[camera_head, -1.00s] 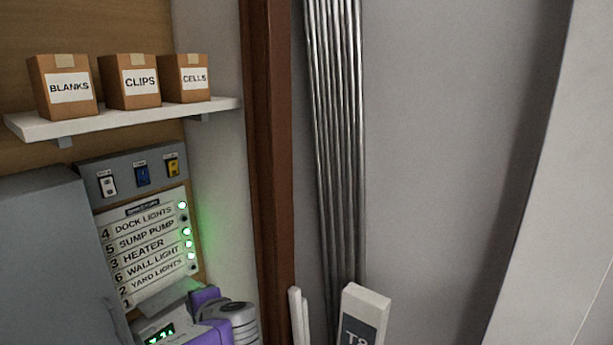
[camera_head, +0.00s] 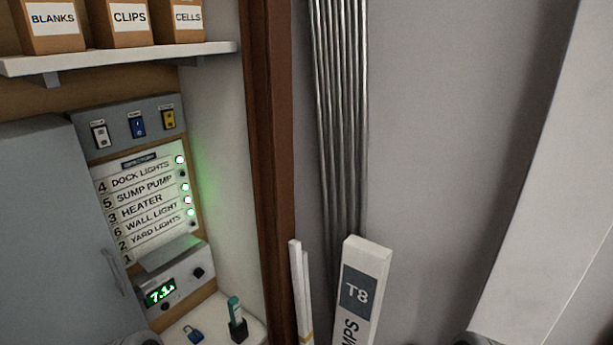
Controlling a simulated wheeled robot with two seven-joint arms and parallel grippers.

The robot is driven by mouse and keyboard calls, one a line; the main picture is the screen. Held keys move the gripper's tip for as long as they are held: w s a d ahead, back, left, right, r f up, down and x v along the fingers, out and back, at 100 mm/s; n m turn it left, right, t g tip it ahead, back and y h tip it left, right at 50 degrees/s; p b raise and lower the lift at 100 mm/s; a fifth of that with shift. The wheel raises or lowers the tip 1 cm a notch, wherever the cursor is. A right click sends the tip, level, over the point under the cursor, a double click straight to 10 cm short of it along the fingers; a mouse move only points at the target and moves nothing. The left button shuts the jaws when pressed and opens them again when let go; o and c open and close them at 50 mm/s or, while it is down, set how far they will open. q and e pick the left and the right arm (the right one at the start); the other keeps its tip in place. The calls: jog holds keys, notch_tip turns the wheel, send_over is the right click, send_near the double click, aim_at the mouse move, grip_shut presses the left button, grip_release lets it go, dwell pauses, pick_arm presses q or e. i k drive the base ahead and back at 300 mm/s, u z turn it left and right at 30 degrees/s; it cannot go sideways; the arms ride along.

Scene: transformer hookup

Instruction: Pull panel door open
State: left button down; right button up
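The grey panel door (camera_head: 50,220) fills the left side, with a slim vertical handle (camera_head: 116,272) low near its right edge. It looks shut, though its left side is cut off by the frame. Neither gripper's fingers show. A rounded grey piece (camera_head: 140,340), probably part of my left arm, just enters at the bottom edge below the handle. Another dark grey piece (camera_head: 474,340), probably mine, shows at the bottom right. No contact with the handle is visible.
Right of the door are a labelled directory board (camera_head: 145,195), three switches (camera_head: 137,127) and a meter (camera_head: 160,292) with green digits. A shelf (camera_head: 120,58) holds boxes above. A blue padlock (camera_head: 194,335) and a teal-topped item (camera_head: 236,312) sit below. A brown post (camera_head: 268,170) stands right.

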aim_at(64, 280)
jog(key=u, duration=1.35)
jog(key=k, duration=0.5)
jog(key=z, duration=0.9)
jog(key=k, duration=0.55)
jog(key=u, duration=0.75)
jog(key=i, duration=1.45)
jog(key=z, duration=0.05)
